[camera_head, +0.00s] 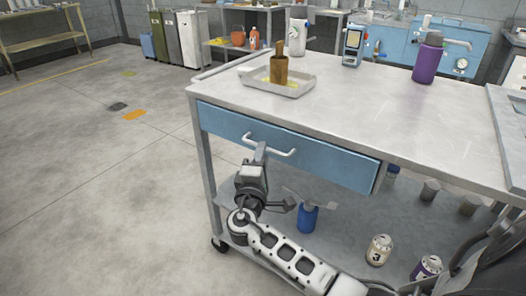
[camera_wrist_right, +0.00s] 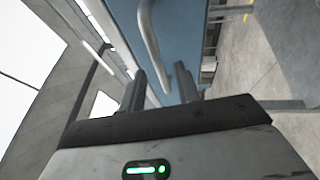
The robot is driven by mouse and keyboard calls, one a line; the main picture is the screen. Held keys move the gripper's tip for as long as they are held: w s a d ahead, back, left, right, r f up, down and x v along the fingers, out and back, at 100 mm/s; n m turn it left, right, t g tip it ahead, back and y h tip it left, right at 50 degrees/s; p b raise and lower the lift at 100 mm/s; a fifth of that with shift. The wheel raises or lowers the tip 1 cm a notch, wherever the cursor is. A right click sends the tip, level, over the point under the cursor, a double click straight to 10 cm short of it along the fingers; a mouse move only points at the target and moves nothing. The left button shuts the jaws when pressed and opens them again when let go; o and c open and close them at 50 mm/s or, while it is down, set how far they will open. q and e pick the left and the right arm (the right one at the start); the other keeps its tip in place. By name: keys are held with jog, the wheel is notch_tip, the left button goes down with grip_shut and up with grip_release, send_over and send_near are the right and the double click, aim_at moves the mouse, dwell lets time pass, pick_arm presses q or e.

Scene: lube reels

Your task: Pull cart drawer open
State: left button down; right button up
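The cart (camera_head: 330,108) has a light grey top and a blue drawer (camera_head: 330,163) below its front edge. The drawer front looks flush with the frame, so it appears closed. A pale bar handle (camera_head: 270,142) sticks out from the drawer front. My right gripper (camera_head: 261,150) is at the left part of this handle. In the right wrist view, its two fingers (camera_wrist_right: 160,82) are apart, and the handle (camera_wrist_right: 150,40) reaches down toward the gap between them. Contact cannot be told. The left gripper is not in view.
The lower shelf holds a blue bottle (camera_head: 308,219) and cans (camera_head: 379,250).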

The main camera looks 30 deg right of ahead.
jog(key=shift+x, duration=0.95)
jog(key=shift+c, duration=0.2)
grip_shut()
jog(key=shift+a, duration=0.15)
